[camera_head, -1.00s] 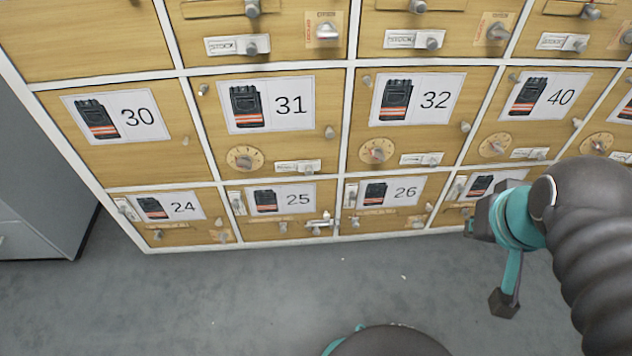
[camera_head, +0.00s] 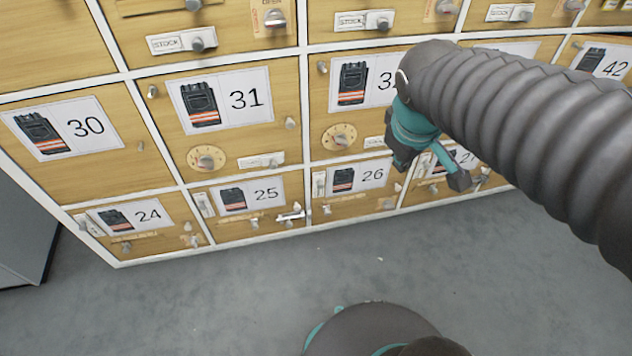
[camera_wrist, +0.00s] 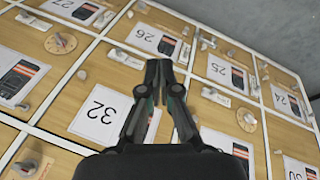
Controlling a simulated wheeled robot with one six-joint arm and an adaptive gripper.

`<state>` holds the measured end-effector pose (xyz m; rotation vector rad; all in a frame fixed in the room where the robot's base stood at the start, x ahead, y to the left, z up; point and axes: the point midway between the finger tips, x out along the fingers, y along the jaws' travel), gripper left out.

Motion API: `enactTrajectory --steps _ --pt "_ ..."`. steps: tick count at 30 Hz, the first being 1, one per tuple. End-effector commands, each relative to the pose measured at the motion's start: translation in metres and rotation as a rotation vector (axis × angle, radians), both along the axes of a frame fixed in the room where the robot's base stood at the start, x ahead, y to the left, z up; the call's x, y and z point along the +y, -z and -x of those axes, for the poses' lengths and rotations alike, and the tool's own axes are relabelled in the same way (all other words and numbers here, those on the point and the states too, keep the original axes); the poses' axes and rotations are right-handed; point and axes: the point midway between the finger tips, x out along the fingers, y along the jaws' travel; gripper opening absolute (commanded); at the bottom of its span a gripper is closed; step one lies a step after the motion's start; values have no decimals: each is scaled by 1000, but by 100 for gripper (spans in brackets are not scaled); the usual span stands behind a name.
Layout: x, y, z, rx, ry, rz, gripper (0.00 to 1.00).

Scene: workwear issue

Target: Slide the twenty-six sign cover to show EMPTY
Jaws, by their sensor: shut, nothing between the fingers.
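Door 26 (camera_head: 394,190) is in the bottom row of wooden locker doors, with a dark radio-like picture on its number card (camera_head: 360,175). A narrow white upright plate (camera_head: 319,183) with a small knob, likely the sign cover, is at the left of the card; its wording is too small to read. In the wrist view the scene is upside down, with card 26 (camera_wrist: 146,38) above my fingertips and the white plate (camera_wrist: 184,53) to its right. My gripper (camera_wrist: 162,66) is shut and empty. It appears in front of the doors, not visibly touching the plate.
Door 32's dial (camera_head: 339,137) sits above door 26. A protruding metal latch (camera_head: 291,215) is on door 25, close to door 26's left side. My arm hides parts of doors 32, 40 and 27.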

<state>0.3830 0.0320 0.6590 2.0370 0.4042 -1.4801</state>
Motion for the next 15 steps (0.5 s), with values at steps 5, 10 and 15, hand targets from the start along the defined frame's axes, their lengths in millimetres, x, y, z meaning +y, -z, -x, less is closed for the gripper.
enactTrajectory --steps 5,10,15 --pt "34 28 -47 93 -314 171 0" --pt "74 61 -86 174 -618 331 0" --pt "122 103 -118 255 -931 490 0"
